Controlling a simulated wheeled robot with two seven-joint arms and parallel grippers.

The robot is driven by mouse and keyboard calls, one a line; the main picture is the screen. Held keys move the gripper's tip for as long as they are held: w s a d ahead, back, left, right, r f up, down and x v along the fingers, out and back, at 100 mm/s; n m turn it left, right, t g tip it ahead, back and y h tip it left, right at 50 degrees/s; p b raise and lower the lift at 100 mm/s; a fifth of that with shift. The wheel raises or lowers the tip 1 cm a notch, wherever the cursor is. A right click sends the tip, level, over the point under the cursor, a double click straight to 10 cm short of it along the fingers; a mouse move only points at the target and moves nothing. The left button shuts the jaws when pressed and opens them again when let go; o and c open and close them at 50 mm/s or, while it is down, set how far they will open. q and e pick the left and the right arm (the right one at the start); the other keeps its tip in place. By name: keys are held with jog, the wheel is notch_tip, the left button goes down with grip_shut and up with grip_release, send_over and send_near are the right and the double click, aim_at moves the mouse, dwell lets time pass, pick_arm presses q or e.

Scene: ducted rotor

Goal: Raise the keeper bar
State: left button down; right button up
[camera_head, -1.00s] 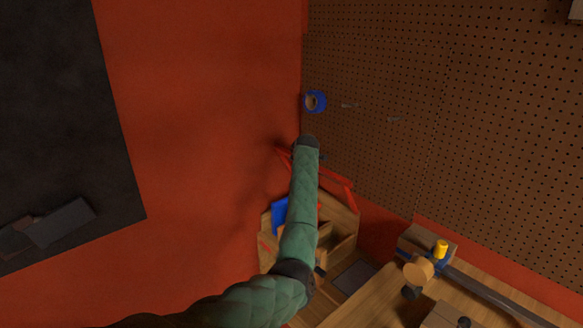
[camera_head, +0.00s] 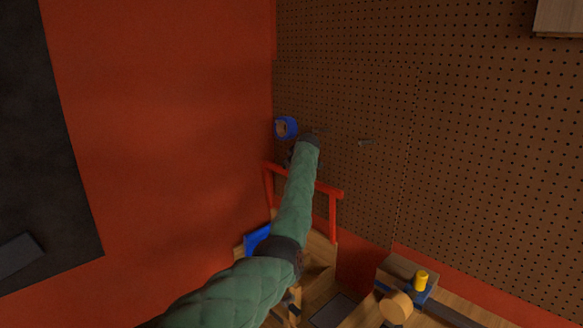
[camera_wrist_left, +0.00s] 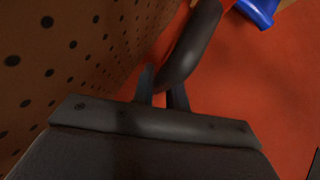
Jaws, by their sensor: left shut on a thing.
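My left arm reaches up to the brown pegboard (camera_head: 340,90). My left gripper (camera_wrist_left: 162,95) is shut on a dark, smooth, curved bar (camera_wrist_left: 193,45) in the left wrist view. I cannot tell for sure that this is the keeper bar; its far end runs out of the top of that view. In the head view the wrist hides the fingers and most of what they hold. A blue ring (camera_head: 285,127) is at the pegboard's left edge, just left of my left wrist. A blue piece (camera_wrist_left: 258,10) also shows in the left wrist view. My right gripper is not in view.
A red frame (camera_head: 333,215) rises from a wooden box below, partly behind my left arm. A bench at lower right bears a wooden disc (camera_head: 397,307) and a yellow knob (camera_head: 421,279). The red wall (camera_head: 160,120) at left is bare.

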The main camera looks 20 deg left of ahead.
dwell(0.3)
pick_arm(q)
jog(key=c, duration=1.4)
grip_release()
jog(key=shift+w, duration=0.1)
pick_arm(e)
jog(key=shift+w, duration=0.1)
